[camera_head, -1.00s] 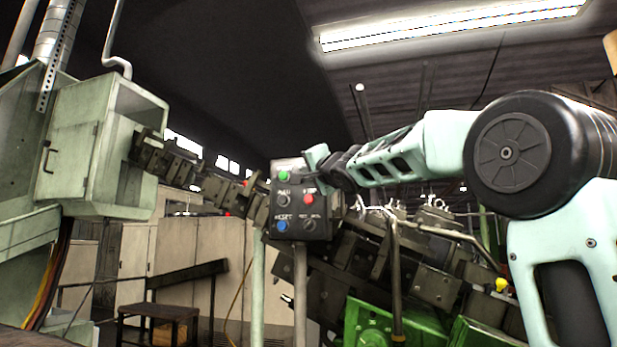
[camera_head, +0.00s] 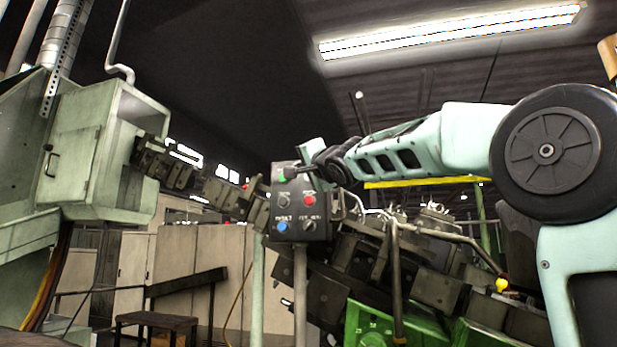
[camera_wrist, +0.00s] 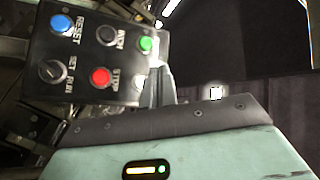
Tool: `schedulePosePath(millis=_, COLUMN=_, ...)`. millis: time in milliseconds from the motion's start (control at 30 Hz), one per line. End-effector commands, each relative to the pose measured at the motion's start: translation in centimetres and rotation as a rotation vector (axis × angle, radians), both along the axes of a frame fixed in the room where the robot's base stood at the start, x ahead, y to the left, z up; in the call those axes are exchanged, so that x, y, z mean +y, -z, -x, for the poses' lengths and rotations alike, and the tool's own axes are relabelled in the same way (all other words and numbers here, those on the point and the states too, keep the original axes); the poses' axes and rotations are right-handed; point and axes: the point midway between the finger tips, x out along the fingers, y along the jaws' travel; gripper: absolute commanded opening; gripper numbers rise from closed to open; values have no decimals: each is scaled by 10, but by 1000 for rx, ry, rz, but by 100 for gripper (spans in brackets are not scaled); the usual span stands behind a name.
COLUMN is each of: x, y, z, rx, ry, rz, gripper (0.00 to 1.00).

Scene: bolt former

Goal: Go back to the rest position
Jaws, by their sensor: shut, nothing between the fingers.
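The black control box (camera_head: 300,215) stands on a post in the middle of the head view. It carries a green button (camera_head: 282,174), a red button (camera_head: 308,199), a blue button (camera_head: 282,228) and dark knobs. My gripper (camera_head: 291,173) is at the box's upper edge, beside the green button, with its fingers small and dark there. In the wrist view my gripper (camera_wrist: 157,72) is shut and empty, its tips close to the green button (camera_wrist: 146,44). I cannot tell whether they touch it. The red button (camera_wrist: 99,76) and blue button (camera_wrist: 62,24) are uncovered.
A dark machine with a green base (camera_head: 375,325) stands behind and right of the box. A bent pipe (camera_head: 440,232) rises in front of it. A pale green cabinet (camera_head: 85,160) is at left, a dark bench (camera_head: 157,320) below. The space above the box is open.

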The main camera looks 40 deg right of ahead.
Motion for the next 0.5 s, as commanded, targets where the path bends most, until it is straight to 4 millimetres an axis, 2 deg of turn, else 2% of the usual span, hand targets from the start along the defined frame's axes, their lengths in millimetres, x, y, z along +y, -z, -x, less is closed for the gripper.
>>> schedulePosePath(millis=333, x=0, y=2, z=-1, rx=5, ry=1, rz=1, gripper=0)
schedulePosePath(millis=433, x=1, y=23, z=-6, rx=50, ry=9, rz=18, gripper=0)
schedulePosePath(millis=467, x=1, y=34, z=-9, rx=75, ry=13, rz=29, gripper=0)
schedulePosePath(millis=500, x=2, y=53, z=-13, rx=120, ry=20, rz=48, gripper=0)
